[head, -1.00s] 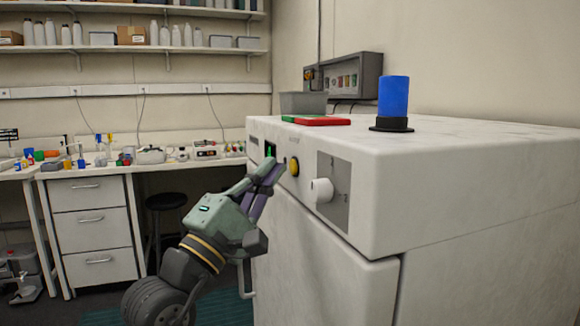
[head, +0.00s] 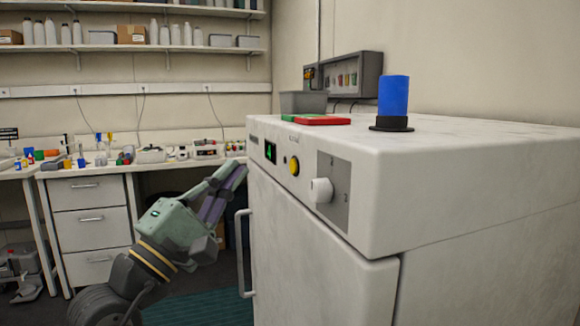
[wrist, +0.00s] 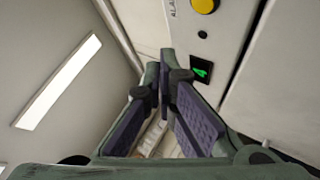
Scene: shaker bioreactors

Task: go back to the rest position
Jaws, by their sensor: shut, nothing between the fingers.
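My gripper (head: 238,168) is shut and empty in the head view, to the left of the front panel of a white shaker cabinet (head: 310,260) and apart from it. In the wrist view the fingers of my gripper (wrist: 166,62) come together at their tips. A yellow button (head: 293,166) and a white knob (head: 321,190) sit to the right of the display.
On the cabinet top stand a blue cylinder on a black base (head: 393,100), a red and green flat item (head: 318,120) and a grey bin (head: 303,102). A cabinet handle (head: 244,252) sticks out near my arm. A cluttered bench (head: 140,166) and a shelf stand behind.

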